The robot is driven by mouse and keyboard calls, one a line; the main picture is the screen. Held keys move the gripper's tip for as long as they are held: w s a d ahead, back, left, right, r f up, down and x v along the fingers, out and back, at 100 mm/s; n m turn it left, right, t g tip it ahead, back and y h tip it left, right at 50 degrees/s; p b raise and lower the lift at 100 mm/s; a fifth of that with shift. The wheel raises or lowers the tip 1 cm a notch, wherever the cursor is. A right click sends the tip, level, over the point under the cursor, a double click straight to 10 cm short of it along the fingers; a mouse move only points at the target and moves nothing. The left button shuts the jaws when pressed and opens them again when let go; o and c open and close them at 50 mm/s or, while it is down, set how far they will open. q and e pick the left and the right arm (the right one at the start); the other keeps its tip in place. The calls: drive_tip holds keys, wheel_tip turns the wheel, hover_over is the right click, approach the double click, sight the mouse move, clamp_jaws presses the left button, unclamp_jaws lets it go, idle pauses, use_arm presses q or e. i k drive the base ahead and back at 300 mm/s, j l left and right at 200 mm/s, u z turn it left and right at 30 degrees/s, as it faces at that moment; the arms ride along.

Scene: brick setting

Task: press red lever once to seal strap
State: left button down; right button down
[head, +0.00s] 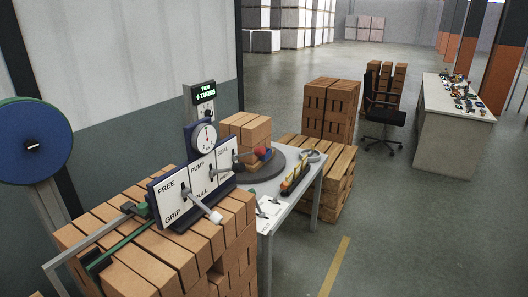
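A strapping control panel (176,202) with a dark blue edge stands on the brick stack. Its white plates read FREE, GRIP, PUMP, PULL and SEAL. A red knob (261,153), which looks like the end of the red lever, shows to the right of the SEAL plate. A grey lever with a pale knob (216,217) sticks out from the panel's lower left part. A round gauge (204,136) and a green-lit display (203,91) stand above the panel. A green strap (125,241) runs over the bricks at the left. Neither of my grippers is in view.
The brick stack (228,238) fills the lower left. A blue reel (32,143) stands at far left. A white table (305,190) with a grey turntable and tools stands right of the panel. Pallets, a black chair (385,112) and a bench are behind. Floor at right is clear.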

sight(260, 151)
drive_tip(key=i+l+u, duration=0.1)
drive_tip(key=i+l, duration=0.2)
drive_tip(key=i+l+u, duration=0.1)
drive_tip(key=i+l, duration=0.15)
drive_tip(key=l, duration=0.25)
drive_tip(key=i+l, duration=0.25)
drive_tip(key=l, duration=0.2)
drive_tip(key=u, duration=0.05)
